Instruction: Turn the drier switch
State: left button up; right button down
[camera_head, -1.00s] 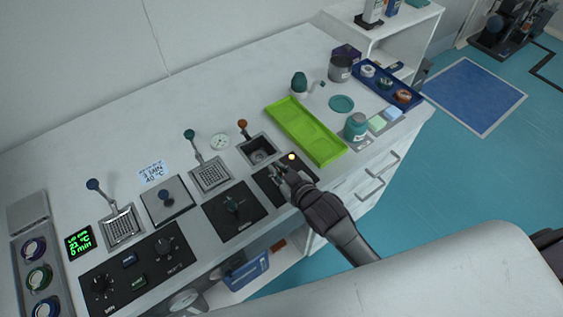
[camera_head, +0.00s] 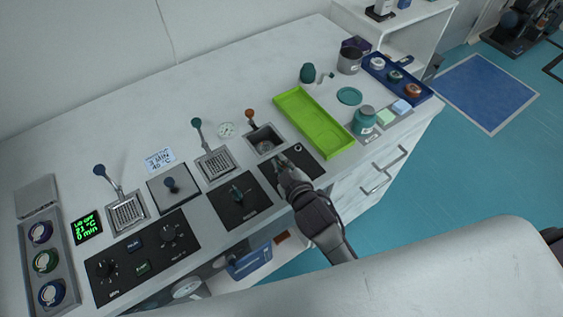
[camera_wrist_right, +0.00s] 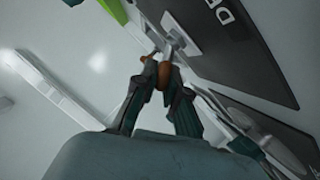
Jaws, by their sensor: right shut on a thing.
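The drier's black panel (camera_head: 309,168) is set in the white tabletop, with a small round indicator (camera_head: 298,147) that looks unlit. The switch is a metal lever (camera_wrist_right: 180,36) with an orange-brown tip (camera_wrist_right: 165,76). My right gripper (camera_head: 281,164) is at the panel's left part and hides the switch in the head view. In the wrist view its fingers (camera_wrist_right: 159,78) are shut around the orange-brown tip. My left gripper is not in view.
A green tray (camera_head: 313,122) lies behind the panel. A sink with an orange-topped lever (camera_head: 250,114) is behind left. Another black switch panel (camera_head: 239,203) lies to the left. A teal jar (camera_head: 364,121) and blue tray (camera_head: 424,90) stand right.

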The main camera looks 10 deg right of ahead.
jog(key=c, duration=1.2)
grip_release()
jog(key=shift+s, duration=0.3)
jog(key=v, duration=1.1)
jog(key=shift+s+r, duration=0.2)
